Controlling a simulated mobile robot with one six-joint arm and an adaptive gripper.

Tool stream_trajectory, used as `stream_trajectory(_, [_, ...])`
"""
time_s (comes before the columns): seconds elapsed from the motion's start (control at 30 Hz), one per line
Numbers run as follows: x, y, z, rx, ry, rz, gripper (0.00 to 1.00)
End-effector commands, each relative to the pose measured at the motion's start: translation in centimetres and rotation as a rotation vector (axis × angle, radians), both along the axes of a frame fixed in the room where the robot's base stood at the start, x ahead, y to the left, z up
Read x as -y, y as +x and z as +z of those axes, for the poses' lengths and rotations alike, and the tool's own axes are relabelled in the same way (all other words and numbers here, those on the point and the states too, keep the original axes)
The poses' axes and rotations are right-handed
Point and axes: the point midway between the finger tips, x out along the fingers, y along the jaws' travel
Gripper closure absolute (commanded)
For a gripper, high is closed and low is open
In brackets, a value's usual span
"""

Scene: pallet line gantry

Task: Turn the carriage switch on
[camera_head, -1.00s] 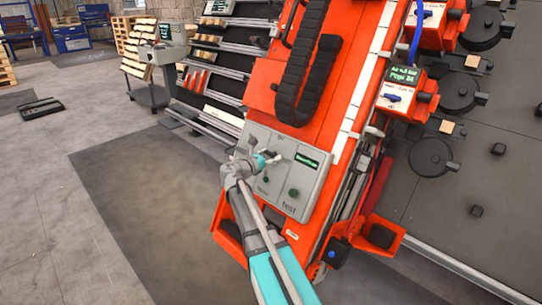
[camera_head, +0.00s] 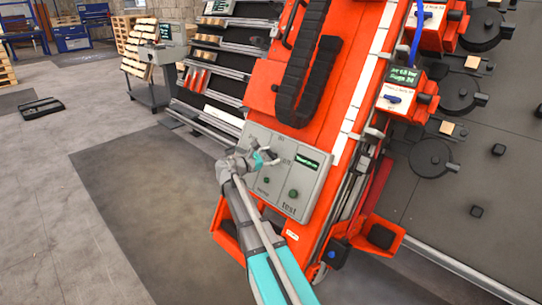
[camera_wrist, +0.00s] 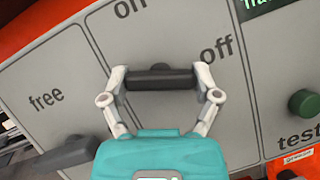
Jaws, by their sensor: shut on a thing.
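The carriage control panel (camera_head: 318,190) is a grey plate on the red carriage. In the wrist view a dark bar-shaped switch handle (camera_wrist: 165,77) lies roughly level across the picture. An "off" label is to its upper right, and another label above it is partly cut off by the frame edge. My gripper (camera_wrist: 160,82) has one finger at each end of this handle and is shut on it. In the head view my gripper (camera_head: 267,157) is at the panel's upper part and hides the handle there.
A second dark handle (camera_wrist: 66,156) is at lower left, below the "free" label. A green button (camera_wrist: 304,103) is at right above "test". A green-lit display (camera_head: 307,162) is on the panel. Black cable chain (camera_head: 300,90) hangs above.

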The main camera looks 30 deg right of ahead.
Motion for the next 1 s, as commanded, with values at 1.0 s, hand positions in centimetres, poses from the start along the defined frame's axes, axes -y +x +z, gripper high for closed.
stream_trajectory(1.0, [0.16, 0.09, 0.42, 0.794, 0.283, -0.452, 0.68])
